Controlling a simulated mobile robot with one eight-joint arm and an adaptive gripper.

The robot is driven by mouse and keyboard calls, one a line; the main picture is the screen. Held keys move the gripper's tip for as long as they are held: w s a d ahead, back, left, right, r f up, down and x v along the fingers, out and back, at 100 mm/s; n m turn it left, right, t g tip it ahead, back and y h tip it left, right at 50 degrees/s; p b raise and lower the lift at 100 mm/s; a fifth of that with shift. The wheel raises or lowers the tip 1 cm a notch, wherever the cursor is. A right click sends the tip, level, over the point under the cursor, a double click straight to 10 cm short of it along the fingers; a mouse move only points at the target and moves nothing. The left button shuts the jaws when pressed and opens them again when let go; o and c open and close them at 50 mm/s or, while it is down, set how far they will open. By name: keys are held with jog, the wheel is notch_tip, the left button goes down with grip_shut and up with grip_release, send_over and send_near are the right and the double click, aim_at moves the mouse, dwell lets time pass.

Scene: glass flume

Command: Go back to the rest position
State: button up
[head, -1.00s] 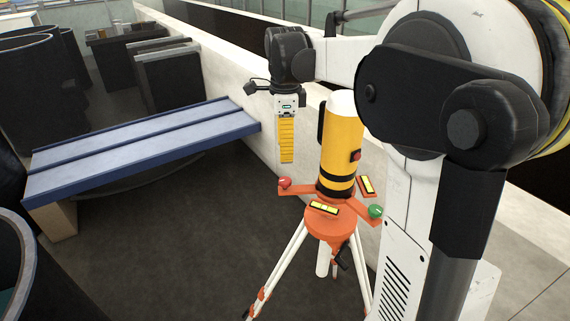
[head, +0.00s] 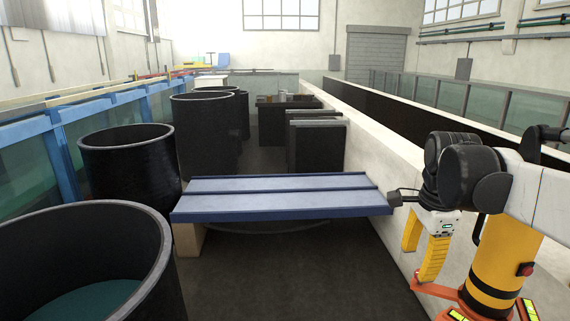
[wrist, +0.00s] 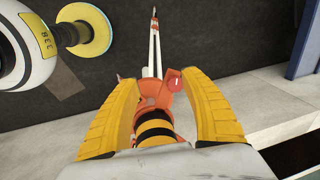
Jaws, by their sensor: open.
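My gripper (head: 419,265) hangs at the right of the head view with its two yellow fingers apart and pointing down. In the wrist view, the fingers (wrist: 150,95) are spread with nothing held between them. A yellow cylinder with black bands (head: 492,285) stands on an orange tripod head (head: 432,290) just right of my gripper in the head view. The wrist view shows the banded cylinder (wrist: 155,128) and the orange head between and beyond the fingers. Its lower part is cut off in the head view.
A blue ramp-like bench (head: 280,190) lies left of my gripper. Black round tanks (head: 128,165) stand along the left. A low pale wall (head: 375,150) runs along the right. Dark floor (head: 290,275) is clear in front of the bench.

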jog(key=s+a+f+n+t+b, duration=0.1)
jog(key=s+a+f+n+b, duration=0.2)
jog(key=f+n, duration=0.3)
jog(key=s+a+f+n+t+b, duration=0.2)
jog(key=s+a+f+n+b, duration=0.2)
jog(key=f, duration=0.5)
jog(key=s+a+f+n+t+b, duration=0.2)
jog(key=s+a+f+n+b, duration=0.1)
jog(key=s+f+n+b, duration=0.3)
notch_tip(320, 180, down, 2)
jog(key=shift+s+a+f+n+b, duration=0.1)
jog(key=shift+s+a+n+b, duration=0.35)
jog(key=shift+n, duration=0.45)
